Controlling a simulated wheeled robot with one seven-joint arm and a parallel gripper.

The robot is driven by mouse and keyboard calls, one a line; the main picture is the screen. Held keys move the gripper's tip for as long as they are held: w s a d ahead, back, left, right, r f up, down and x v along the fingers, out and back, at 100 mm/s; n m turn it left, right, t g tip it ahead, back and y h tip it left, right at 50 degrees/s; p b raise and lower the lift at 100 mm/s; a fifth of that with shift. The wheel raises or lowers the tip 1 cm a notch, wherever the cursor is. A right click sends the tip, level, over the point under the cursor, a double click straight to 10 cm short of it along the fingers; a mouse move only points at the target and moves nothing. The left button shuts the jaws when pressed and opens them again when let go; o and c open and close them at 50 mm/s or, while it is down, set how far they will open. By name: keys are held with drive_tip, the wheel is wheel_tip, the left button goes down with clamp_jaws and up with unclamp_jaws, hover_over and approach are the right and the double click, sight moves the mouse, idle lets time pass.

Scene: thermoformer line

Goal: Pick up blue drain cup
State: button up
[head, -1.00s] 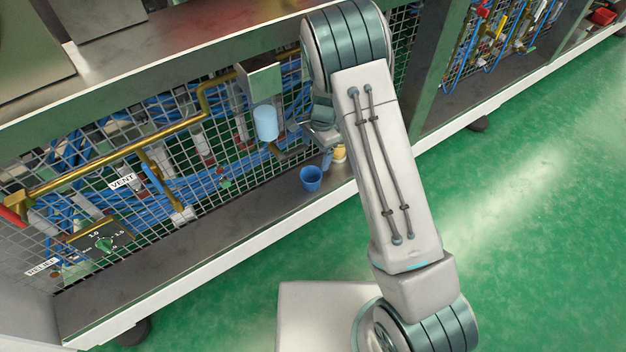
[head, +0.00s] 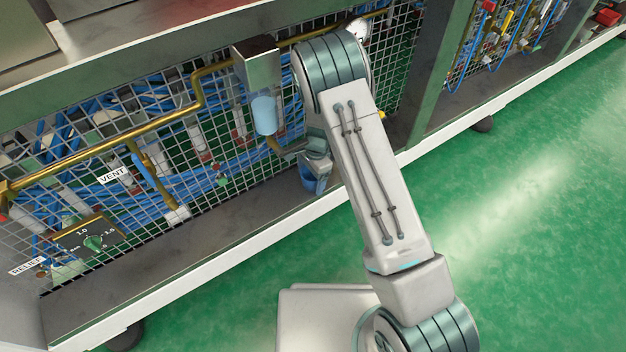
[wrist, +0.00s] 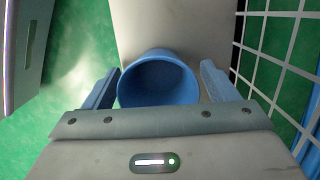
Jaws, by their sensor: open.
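The blue drain cup (wrist: 158,84) stands upright on the grey shelf, its open mouth facing my wrist camera. My gripper (wrist: 160,88) is open, with one blue finger on each side of the cup and a small gap showing at each side. In the head view, the cup (head: 309,182) is partly hidden behind my gripper (head: 318,172), which is low over the shelf. Whether the fingers touch the cup cannot be told.
The shelf (head: 200,237) has a white front edge and a wire mesh panel (head: 215,150) behind it. A metal bracket with a light blue cylinder (head: 264,115) hangs close left of my arm. Brass pipes run along the mesh. Green floor lies open to the right.

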drive_tip(key=shift+r, duration=0.1)
drive_tip(key=c, duration=1)
drive_tip(key=shift+c, duration=0.2)
drive_tip(key=shift+r+p, duration=0.4)
drive_tip(key=shift+r, duration=0.2)
drive_tip(key=s+d+p, duration=0.4)
drive_tip(key=s+d, duration=0.6)
drive_tip(key=s, duration=0.5)
drive_tip(key=w+d+r+n+p, duration=0.2)
drive_tip(key=r+p, duration=0.8)
drive_tip(key=r, duration=0.5)
drive_tip(key=w+d+r+n+h+p, duration=0.1)
drive_tip(key=w+r+n+p, duration=0.3)
drive_tip(key=r+p, duration=0.6)
drive_tip(key=w+d+r+n+p, duration=0.3)
drive_tip(key=r+p, duration=0.8)
drive_tip(key=r, duration=0.9)
drive_tip(key=shift+w+n+g, duration=0.4)
drive_tip(key=shift+w+n, duration=0.2)
drive_tip(key=shift+n, duration=0.5)
